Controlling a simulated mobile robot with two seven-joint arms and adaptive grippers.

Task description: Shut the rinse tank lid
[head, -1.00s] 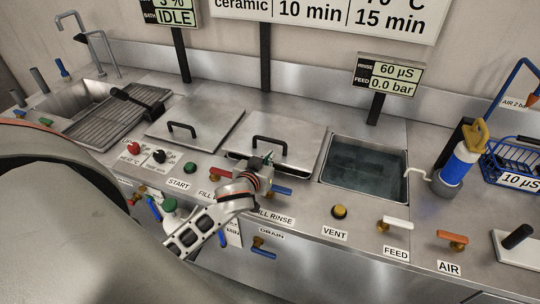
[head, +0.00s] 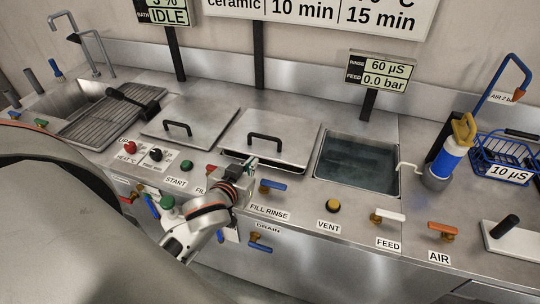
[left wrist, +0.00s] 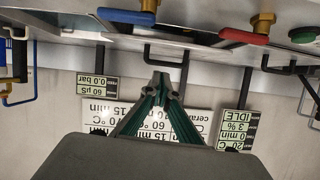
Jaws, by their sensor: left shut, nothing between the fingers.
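A square steel lid (head: 285,132) with a black bar handle (head: 264,138) lies left of an open water-filled tank (head: 357,165). A dark gap shows under its front edge. The display above the open tank reads RINSE. I cannot tell whether this lid slides over that tank or covers one beneath it. My left gripper (head: 252,164) is shut and empty, in front of the lid's front edge and short of the handle. In the left wrist view its green fingers (left wrist: 163,82) meet at the tips, in line with a black handle (left wrist: 147,60); contact cannot be told. My right gripper is not in view.
A second lid (head: 205,115) lies flat further left. The blue fill rinse lever (head: 271,185), yellow vent knob (head: 333,206), and feed lever (head: 390,216) stand along the front edge. A blue-white bottle (head: 445,163) and blue basket (head: 500,150) stand right.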

